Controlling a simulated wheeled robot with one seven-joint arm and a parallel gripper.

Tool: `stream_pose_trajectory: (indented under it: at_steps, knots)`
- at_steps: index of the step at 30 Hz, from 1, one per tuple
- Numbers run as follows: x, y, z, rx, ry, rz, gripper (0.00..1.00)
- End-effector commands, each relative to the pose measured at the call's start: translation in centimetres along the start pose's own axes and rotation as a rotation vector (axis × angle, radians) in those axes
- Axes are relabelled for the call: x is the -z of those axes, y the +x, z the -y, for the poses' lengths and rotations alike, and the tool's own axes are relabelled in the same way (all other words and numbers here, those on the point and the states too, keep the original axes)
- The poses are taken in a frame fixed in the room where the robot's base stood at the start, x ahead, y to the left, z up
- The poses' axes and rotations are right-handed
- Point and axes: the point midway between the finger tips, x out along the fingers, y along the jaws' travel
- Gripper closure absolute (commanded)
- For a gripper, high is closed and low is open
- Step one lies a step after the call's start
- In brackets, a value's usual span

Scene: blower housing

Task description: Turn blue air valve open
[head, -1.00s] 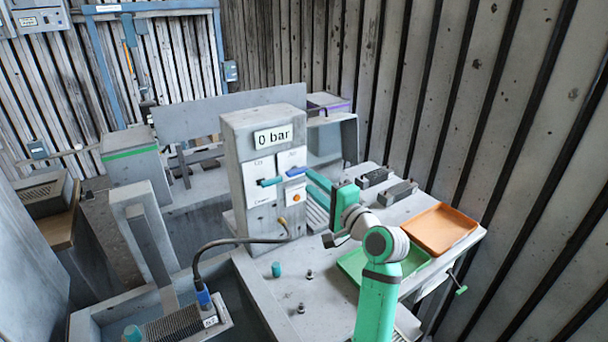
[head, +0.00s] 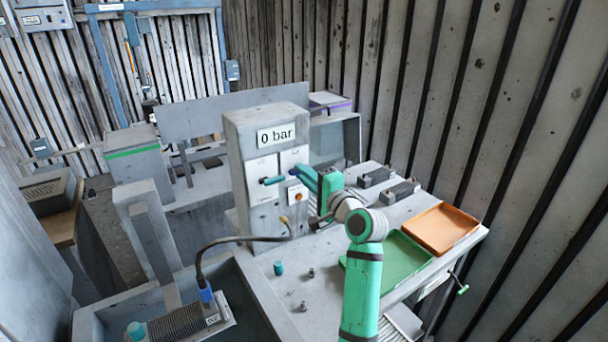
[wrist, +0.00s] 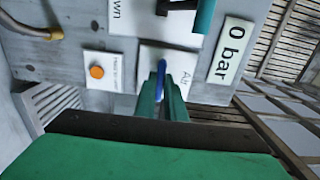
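The blue air valve lever (wrist: 161,68) is on a white plate (wrist: 168,62) on the front of the grey housing (head: 242,165). The plate's lettering is partly covered. My gripper (wrist: 161,88) is at this lever, with its two green fingers close together, one on each side, and blue showing between them. The fingers look shut on the lever. In the head view, my gripper (head: 300,174) covers most of the lever. The display (head: 276,135) above reads "0 bar".
A teal lever (head: 274,180) is just left of the blue one. An orange button (wrist: 96,71) is below. A hose (head: 240,239) runs from the housing to a blue connector. A green tray (head: 395,262) and orange tray (head: 440,228) are at the right.

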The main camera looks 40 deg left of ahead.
Motion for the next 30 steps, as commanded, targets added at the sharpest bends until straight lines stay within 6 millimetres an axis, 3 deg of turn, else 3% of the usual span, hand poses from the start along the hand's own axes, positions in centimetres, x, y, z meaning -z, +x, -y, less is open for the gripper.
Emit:
stream_pose_trajectory:
  at_steps: [14, 30]
  knots:
    - [-0.03, 0.04, -0.01, -0.001, -0.112, 0.001, 1.0]
    - [0.18, -0.08, -0.03, -0.002, -0.594, -0.003, 1.0]
